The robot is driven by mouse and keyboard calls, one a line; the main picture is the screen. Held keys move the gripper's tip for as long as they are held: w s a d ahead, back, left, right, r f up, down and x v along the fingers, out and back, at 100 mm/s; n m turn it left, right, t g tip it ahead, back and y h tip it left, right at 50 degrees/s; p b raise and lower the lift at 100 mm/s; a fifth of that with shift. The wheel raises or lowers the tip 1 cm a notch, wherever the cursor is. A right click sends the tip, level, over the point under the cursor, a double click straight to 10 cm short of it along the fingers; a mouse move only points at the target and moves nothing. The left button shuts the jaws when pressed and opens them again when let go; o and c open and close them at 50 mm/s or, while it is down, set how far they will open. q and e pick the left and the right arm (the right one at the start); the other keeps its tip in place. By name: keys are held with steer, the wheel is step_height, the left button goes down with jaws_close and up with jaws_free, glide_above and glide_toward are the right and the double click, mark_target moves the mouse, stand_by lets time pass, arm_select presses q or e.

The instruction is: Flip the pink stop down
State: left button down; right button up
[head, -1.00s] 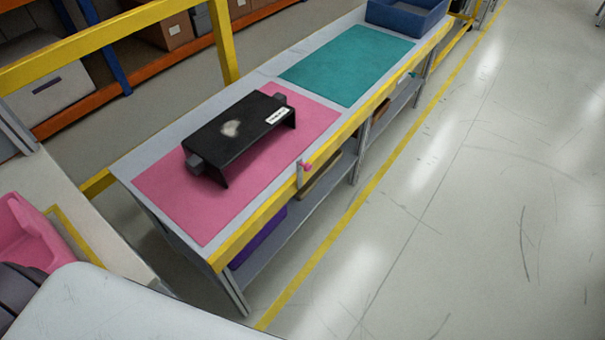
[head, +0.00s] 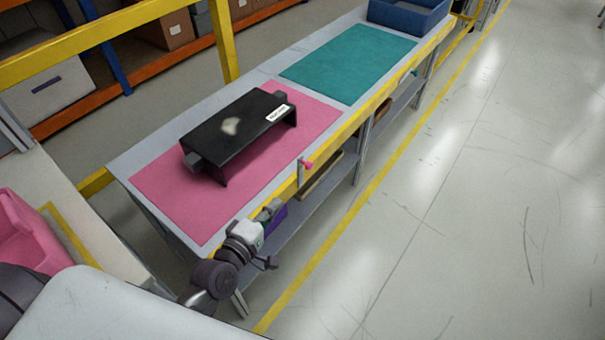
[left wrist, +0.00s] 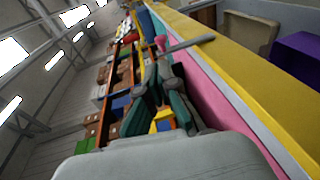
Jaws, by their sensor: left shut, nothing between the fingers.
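The pink stop (head: 308,165) is a pink knob on a short grey bar, upright at the yellow front rail of the bench beside the pink mat (head: 160,190). My left gripper (head: 273,208) is at the rail, nearer to me than the stop and apart from it. Its fingers are shut and empty. In the left wrist view the fingers (left wrist: 158,70) point towards the stop's pink knob (left wrist: 161,43), with the grey bar reaching across the yellow rail. I cannot tell the exact gap there. My right gripper is not in view.
A black dashboard module (head: 240,130) with a white label rests on the pink mat. Beyond lie a teal mat (head: 350,62) and a blue bin (head: 408,16). A purple box (head: 275,218) is on the shelf below. The floor at right is clear.

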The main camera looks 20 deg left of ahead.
mark_target(307, 168)
arm_select(q)
steer(key=x, duration=1.4)
